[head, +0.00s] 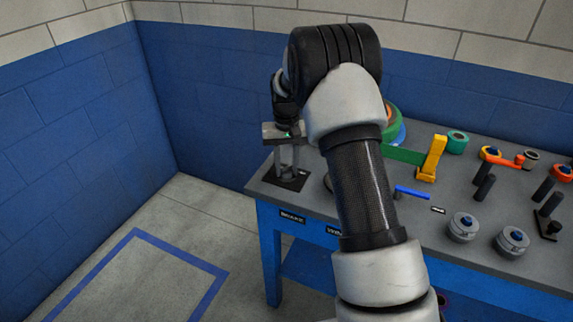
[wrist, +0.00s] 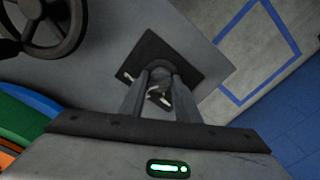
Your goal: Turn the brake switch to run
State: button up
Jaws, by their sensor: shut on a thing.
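The brake switch has a dark square base plate (head: 290,182) at the left end of the bench top, above a front label that seems to read BRAKE. In the wrist view, the brake switch (wrist: 159,94) shows as a dark knob on that plate, with small pale marks beside it. My gripper (head: 287,173) points straight down over the plate. In the wrist view my gripper (wrist: 160,82) has its two fingers on either side of the knob, shut on it. The fingers hide much of the knob, and I cannot read its setting.
A dark handwheel (wrist: 48,25) stands close by, mostly behind my arm in the head view. Open floor lies left.

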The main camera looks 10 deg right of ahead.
jog(key=n+p, duration=0.1)
jog(key=n, duration=0.5)
jog(key=shift+w+r, duration=0.1)
jog(key=shift+n, duration=0.3)
dwell(0.3)
jog(key=o, duration=1)
notch_tip(320, 180, up, 17)
jog(key=shift+r+p, duration=0.2)
jog(key=shift+p, duration=1.05)
